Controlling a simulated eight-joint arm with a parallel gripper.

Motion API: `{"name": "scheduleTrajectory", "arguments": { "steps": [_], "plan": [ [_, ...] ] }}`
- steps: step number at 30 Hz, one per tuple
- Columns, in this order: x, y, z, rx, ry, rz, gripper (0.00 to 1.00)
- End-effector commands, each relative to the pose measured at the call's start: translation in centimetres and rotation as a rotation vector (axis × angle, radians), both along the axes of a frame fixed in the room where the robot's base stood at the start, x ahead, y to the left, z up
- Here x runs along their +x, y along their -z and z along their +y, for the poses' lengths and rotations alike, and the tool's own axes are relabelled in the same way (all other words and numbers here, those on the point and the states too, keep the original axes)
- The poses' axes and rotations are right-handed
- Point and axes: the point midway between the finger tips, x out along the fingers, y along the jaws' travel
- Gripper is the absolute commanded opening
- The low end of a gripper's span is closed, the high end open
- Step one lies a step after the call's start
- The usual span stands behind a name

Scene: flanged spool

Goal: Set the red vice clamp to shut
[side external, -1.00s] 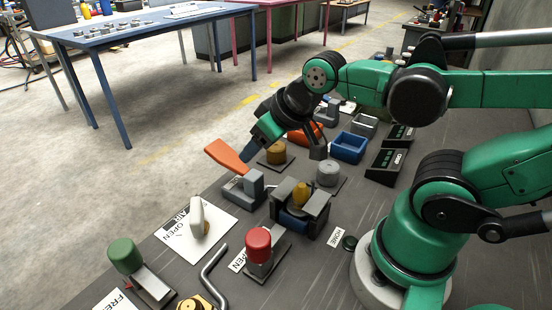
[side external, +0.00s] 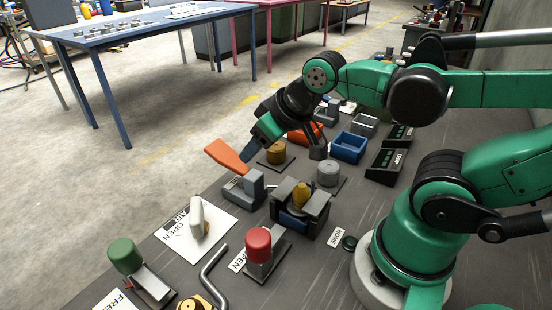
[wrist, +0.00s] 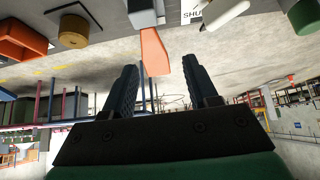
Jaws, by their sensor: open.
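A red knob (side external: 258,245) stands upright on a grey base beside a white label reading OPEN (side external: 238,261); I take this as the red vice clamp. It cannot be made out in the wrist view. My gripper (side external: 250,152) is well behind it, above the bench's far-left edge, close to an orange paddle (side external: 228,157) on a grey block. In the wrist view my gripper (wrist: 160,66) has its two dark fingers apart with nothing held. The orange paddle (wrist: 154,52) shows between and beyond the fingertips; whether it touches them I cannot tell.
A white lever (side external: 197,217) stands on an AIR/OPEN plate between the paddle and the front. A green knob (side external: 125,256) is at front left. A grey crank rod (side external: 213,271) lies left of the red knob. A dark vice-like block (side external: 300,208) with a yellow piece stands behind it.

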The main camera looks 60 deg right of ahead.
Motion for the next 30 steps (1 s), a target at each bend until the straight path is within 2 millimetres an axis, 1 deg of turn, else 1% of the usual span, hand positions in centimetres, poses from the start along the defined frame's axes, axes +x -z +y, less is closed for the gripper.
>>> {"name": "scheduleTrajectory", "arguments": {
  "steps": [2, 5, 7, 8, 9, 11, 12, 13, 15, 18, 21, 25, 30],
  "plan": [
    [0.0, 0.0, 0.0, 0.0, 0.0, 0.0, 0.53],
    [-0.1, 0.1, 0.4, -0.012, -0.031, 0.015, 0.78],
    [-0.4, 0.4, 1.6, -0.055, -0.144, 0.071, 0.8],
    [-0.7, 0.7, 2.4, -0.084, -0.22, 0.108, 0.8],
    [-1.2, 1.0, 3.7, -0.13, -0.346, 0.165, 0.8],
    [-2.3, 1.5, 5.5, -0.203, -0.558, 0.258, 0.8],
    [-3.1, 1.8, 6.7, -0.25, -0.698, 0.316, 0.8],
    [-3.7, 2.0, 7.4, -0.28, -0.799, 0.355, 0.8],
    [-5.0, 2.3, 8.7, -0.339, -1.004, 0.434, 0.8],
    [-6.3, 2.5, 9.8, -0.39, -1.199, 0.504, 0.8],
    [-6.7, 2.8, 10.0, -0.407, -1.269, 0.53, 0.8],
    [-6.7, 3.8, 10.0, -0.407, -1.27, 0.531, 0.8],
    [-6.7, 5.6, 10.0, -0.407, -1.267, 0.529, 0.8]
  ]
}}
